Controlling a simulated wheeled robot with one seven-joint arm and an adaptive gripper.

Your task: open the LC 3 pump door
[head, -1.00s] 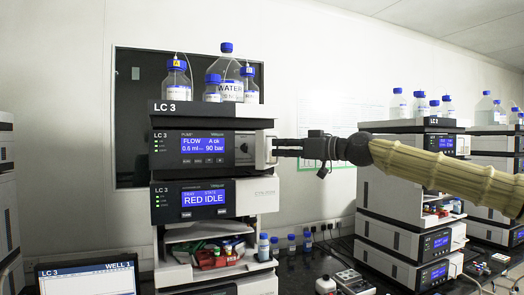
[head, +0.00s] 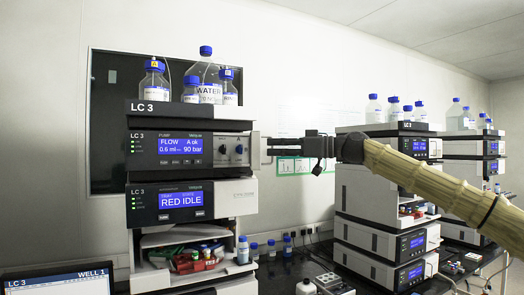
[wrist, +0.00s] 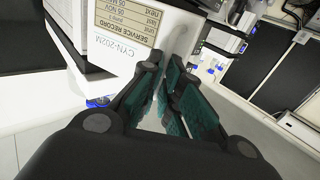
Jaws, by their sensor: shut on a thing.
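The LC 3 pump (head: 190,148) is the upper module of the near stack in the head view, with a blue screen reading FLOW and 90 bar. My gripper (head: 269,151) reaches in from the right and is shut on the door's handle. The fingertips partly hide the handle.
Bottles (head: 207,75) stand on top of the LC 3 stack. Below the pump is a module (head: 180,200) reading RED IDLE, then an open shelf with small items. More stacks (head: 385,200) stand at the right. A laptop screen (head: 60,283) is at lower left.

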